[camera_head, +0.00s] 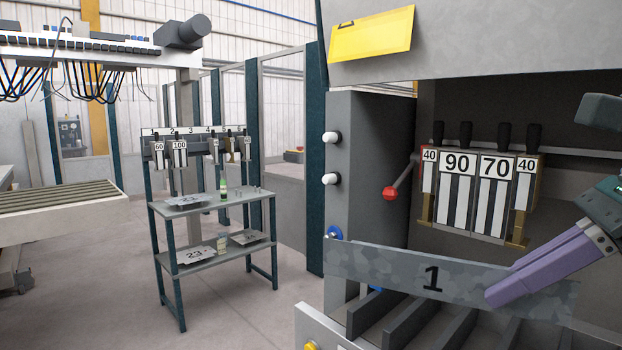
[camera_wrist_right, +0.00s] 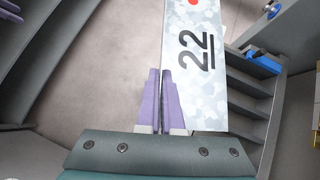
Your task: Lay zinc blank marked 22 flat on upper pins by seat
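My right gripper (camera_head: 487,300), with purple fingers, comes in from the right in the head view and is shut on a long spangled zinc blank (camera_head: 385,267). The face turned to my head reads 1. In the right wrist view the shut fingers (camera_wrist_right: 160,74) grip the blank (camera_wrist_right: 190,90) near one long edge; its face there reads 22, underlined, with a red dot at the far end. The blank is tilted in front of the press opening, above dark slotted ribs (camera_head: 405,322). I cannot make out the upper pins or seat clearly. My left gripper is not in view.
Tool segments marked 40, 90, 70, 40 (camera_head: 480,195) hang in the press. A red-knobbed lever (camera_head: 390,193) sticks out left of them. Blue knobs (camera_head: 334,231) sit at the frame. A two-shelf table (camera_head: 170,209) with other blanks stands back left; the floor between is clear.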

